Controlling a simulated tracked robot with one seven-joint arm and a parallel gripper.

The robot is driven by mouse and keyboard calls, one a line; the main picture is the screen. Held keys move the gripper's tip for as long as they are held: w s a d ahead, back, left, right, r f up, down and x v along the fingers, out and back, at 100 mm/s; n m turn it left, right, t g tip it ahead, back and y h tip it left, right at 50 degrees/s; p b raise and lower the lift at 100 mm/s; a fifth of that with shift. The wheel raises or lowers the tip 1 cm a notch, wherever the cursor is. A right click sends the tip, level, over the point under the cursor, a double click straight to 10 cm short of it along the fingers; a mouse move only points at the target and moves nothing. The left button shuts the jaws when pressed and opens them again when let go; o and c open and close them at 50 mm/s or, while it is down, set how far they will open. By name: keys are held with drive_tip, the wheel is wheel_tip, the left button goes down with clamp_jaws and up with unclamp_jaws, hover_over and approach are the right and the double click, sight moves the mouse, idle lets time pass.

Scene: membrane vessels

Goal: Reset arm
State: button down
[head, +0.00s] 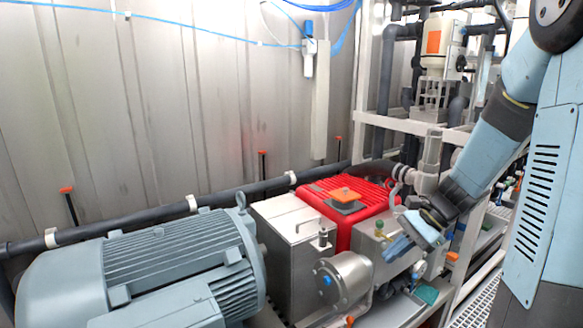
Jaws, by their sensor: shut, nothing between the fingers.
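My arm comes in from the right edge, light blue with dark joints, and slopes down to the left. My gripper (391,253) is at its lower end, pointing down and left, with its blue fingers shut and nothing held. It appears in front of the grey metal part of the pump unit, just right of the red pump cover (365,231). I cannot tell from this one view whether it touches anything.
A large grey-blue motor (150,270) fills the lower left. A steel box (285,240) stands beside the red cover. A dark pipe (120,216) runs along the corrugated wall (170,100). A white frame (410,129) with pipes stands behind my arm. Grating (475,300) shows lower right.

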drive_tip(key=s+r+n+t+h, duration=0.5)
drive_tip(key=s+r+n+h, duration=0.3)
drive_tip(key=s+r+n, duration=0.4)
wheel_tip(320, 180, up, 4)
drive_tip(key=shift+s+a+r+n+t, duration=0.25)
drive_tip(key=shift+s+n+t, duration=0.15)
drive_tip(key=shift+s, duration=0.75)
